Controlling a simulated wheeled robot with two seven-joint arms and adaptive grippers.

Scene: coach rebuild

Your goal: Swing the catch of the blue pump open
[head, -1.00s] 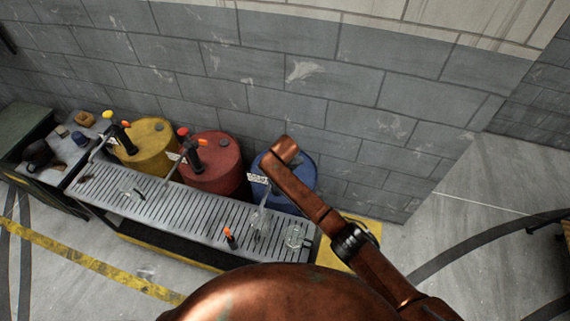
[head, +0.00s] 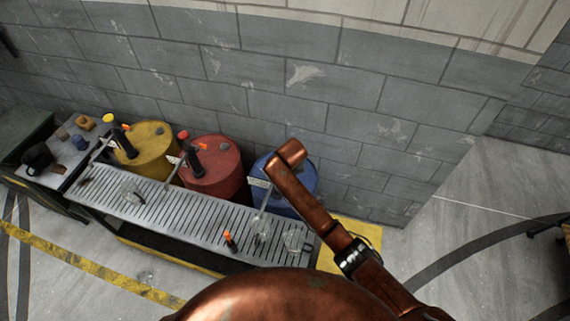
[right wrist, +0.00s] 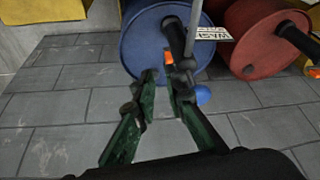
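The blue drum (head: 305,177) stands at the right end of the drum row in the head view, its pump mostly hidden by my copper right arm. In the right wrist view the blue drum (right wrist: 140,42) fills the top middle. Its dark pump (right wrist: 174,38) shows with an orange part (right wrist: 168,57), likely the catch, and a blue knob (right wrist: 202,94). My right gripper (right wrist: 164,78) has its green fingers apart, tips just below the orange part and close to the pump. I cannot tell whether they touch. My left gripper is in neither view.
A red drum (head: 215,173) and a yellow drum (head: 152,152) with pumps stand to the left. A slatted metal bench (head: 180,207) runs before them, holding glass jugs (head: 295,240) and an orange-tipped item (head: 230,240). A block wall (head: 300,75) stands close behind.

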